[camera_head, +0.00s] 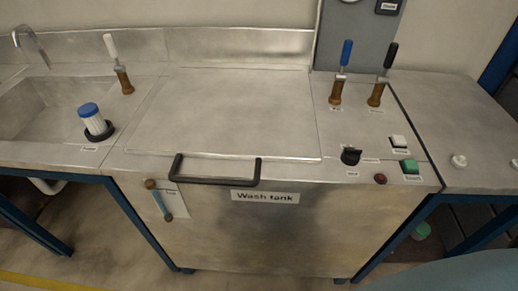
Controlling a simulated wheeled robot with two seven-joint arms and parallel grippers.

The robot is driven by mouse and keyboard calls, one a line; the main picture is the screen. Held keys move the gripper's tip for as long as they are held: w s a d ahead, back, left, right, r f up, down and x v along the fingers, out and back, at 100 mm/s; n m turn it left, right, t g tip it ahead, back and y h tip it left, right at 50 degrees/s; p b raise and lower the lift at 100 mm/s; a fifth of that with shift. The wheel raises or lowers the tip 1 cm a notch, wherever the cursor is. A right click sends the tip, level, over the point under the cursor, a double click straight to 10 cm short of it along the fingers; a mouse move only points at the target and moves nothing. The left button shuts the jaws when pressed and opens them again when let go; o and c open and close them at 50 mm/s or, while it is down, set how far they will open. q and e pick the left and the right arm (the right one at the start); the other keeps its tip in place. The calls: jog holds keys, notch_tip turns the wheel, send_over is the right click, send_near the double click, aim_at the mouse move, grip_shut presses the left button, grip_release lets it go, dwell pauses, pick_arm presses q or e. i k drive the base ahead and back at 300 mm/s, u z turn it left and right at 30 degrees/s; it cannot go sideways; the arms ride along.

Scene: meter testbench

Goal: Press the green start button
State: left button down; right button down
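The green start button (409,166) sits on the right side of the wash tank's metal top, near its front edge. Neither of my grippers is in view, and nothing covers the green button.
The wash tank (200,225) has a closed lid with a black handle (215,182). Blue-handled (346,52) and black-handled (390,55) levers stand behind the buttons. A sink (40,110) with a blue-capped filter (94,120) is at left. Space above the buttons is clear.

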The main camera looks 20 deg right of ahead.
aim_at(409, 165)
jog(key=u, duration=0.3)
jog(key=k, duration=0.15)
jog(key=z, duration=2.2)
